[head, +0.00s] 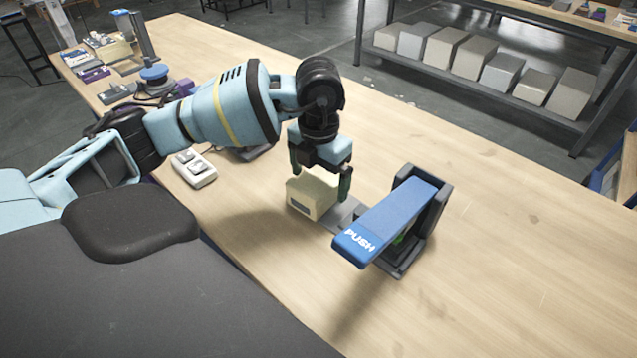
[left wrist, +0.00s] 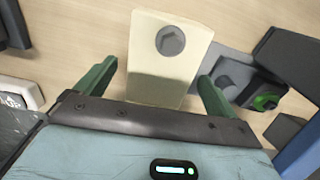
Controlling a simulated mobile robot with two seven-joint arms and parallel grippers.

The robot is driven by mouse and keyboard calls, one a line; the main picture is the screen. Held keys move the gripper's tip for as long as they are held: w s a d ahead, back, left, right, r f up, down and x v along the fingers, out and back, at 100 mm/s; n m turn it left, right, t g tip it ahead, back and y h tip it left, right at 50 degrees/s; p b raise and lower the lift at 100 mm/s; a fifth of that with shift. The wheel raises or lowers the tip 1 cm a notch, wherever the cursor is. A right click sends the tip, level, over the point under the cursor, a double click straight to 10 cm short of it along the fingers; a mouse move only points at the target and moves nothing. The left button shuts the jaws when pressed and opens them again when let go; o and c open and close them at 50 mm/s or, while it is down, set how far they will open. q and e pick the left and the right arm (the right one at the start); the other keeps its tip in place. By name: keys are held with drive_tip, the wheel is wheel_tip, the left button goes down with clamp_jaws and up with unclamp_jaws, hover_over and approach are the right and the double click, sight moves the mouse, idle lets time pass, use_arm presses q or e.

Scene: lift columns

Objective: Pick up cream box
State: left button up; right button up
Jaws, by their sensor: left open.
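The cream box (head: 309,200) sits on the wooden table beside a blue lever device. In the left wrist view the cream box (left wrist: 163,78) shows a grey round mark on its top and lies between the two green fingers. My left gripper (head: 320,180) is open, with its fingers pointing down around the box; the left wrist view shows the gripper (left wrist: 152,92) with a gap at the left finger. I cannot tell whether the right finger touches the box. The fingers hide part of the box in the head view. My right gripper is not in view.
The blue lever marked PUSH (head: 385,222), in a dark frame, stands close to the right of the box. A small white switch box (head: 194,169) lies to the left. Several tools and parts crowd the far left of the table (head: 500,230); its right side is clear.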

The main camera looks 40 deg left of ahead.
use_arm(q)
drive_tip(key=shift+f, duration=0.55)
drive_tip(key=c, duration=1.3)
drive_tip(key=shift+r, duration=0.1)
drive_tip(key=shift+r, duration=0.45)
drive_tip(key=r, duration=0.2)
drive_tip(key=shift+s+r, duration=0.3)
drive_tip(key=shift+s, duration=0.1)
drive_tip(key=s, duration=0.5)
drive_tip(key=s+r, duration=0.1)
drive_tip(key=s, duration=0.4)
drive_tip(key=s+b, duration=0.1)
drive_tip(key=s, duration=0.4)
drive_tip(key=shift+s+r, duration=0.1)
drive_tip(key=shift+r, duration=0.1)
